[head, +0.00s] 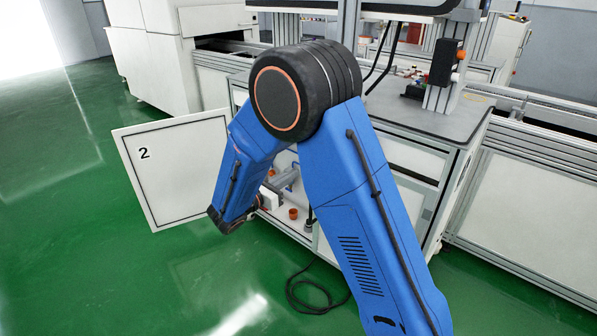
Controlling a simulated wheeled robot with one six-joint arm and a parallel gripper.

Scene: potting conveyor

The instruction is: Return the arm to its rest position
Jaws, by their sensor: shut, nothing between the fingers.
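My blue arm (348,190) fills the middle of the head view. It rises from the lower right to a large black elbow joint (303,88) with an orange ring, then bends down to the left. Its forearm (243,172) ends low, in front of an open cabinet under the workbench. The fingers of my gripper cannot be made out in this view. Whether the wrist touches anything near the cabinet cannot be told.
An open white cabinet door marked 2 (180,165) stands left of the forearm. Small orange parts (293,213) sit inside the cabinet. The workbench (440,118) and conveyor (545,130) are behind. A black cable (310,300) lies on the green floor, which is clear at left.

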